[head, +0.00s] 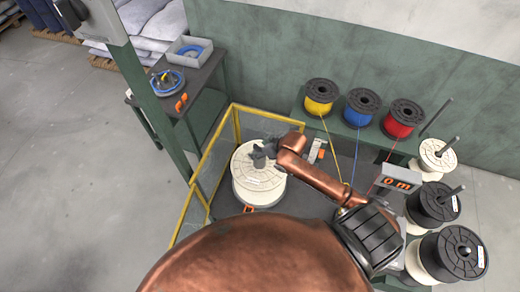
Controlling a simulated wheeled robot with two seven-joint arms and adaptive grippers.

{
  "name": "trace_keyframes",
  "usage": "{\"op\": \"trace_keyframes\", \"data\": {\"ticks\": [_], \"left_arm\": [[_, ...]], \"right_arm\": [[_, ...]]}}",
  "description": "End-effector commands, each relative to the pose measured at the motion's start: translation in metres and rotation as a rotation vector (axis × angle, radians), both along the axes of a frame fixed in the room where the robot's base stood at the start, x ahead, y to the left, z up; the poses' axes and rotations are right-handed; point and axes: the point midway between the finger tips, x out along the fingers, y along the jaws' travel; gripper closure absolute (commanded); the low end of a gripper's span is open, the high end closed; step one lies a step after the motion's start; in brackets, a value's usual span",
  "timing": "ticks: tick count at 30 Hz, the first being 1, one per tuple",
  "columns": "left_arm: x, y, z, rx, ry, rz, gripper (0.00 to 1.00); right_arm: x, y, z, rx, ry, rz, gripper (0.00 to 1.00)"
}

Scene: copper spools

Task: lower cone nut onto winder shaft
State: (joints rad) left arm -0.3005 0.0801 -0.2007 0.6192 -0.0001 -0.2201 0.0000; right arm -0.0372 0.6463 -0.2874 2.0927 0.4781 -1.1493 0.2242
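A large cream-white spool (254,192) sits upright inside the yellow-framed winder guard. My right gripper (259,155), dark grey, is at the end of a copper-coloured arm that comes in from the right. It is over the middle of the spool's top flange. The gripper covers the spool's centre, so the winder shaft is hidden. I cannot make out a cone nut apart from the dark gripper, nor whether the fingers are shut on one. My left gripper is not in view.
The yellow guard frame (237,125) stands close around the spool. Yellow (321,92), blue (362,103) and red (402,115) wire spools stand behind on a green bench. Black-and-white spools (433,205) line the right. A side table (205,78) stands back left.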

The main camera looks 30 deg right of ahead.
Motion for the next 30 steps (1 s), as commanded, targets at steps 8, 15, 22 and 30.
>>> {"op": "trace_keyframes", "data": {"ticks": [8,15,22,30], "left_arm": [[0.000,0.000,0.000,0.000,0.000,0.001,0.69],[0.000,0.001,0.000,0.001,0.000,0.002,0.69],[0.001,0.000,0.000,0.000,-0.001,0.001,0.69],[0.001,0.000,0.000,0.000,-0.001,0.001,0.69]], "right_arm": [[-0.001,0.000,-0.001,-0.001,0.002,0.000,0.38],[-0.009,-0.004,0.009,-0.002,0.004,0.001,0.38],[-0.035,-0.013,0.046,-0.004,0.001,0.001,0.38],[-0.062,-0.021,0.083,-0.002,0.001,0.000,0.38]]}}
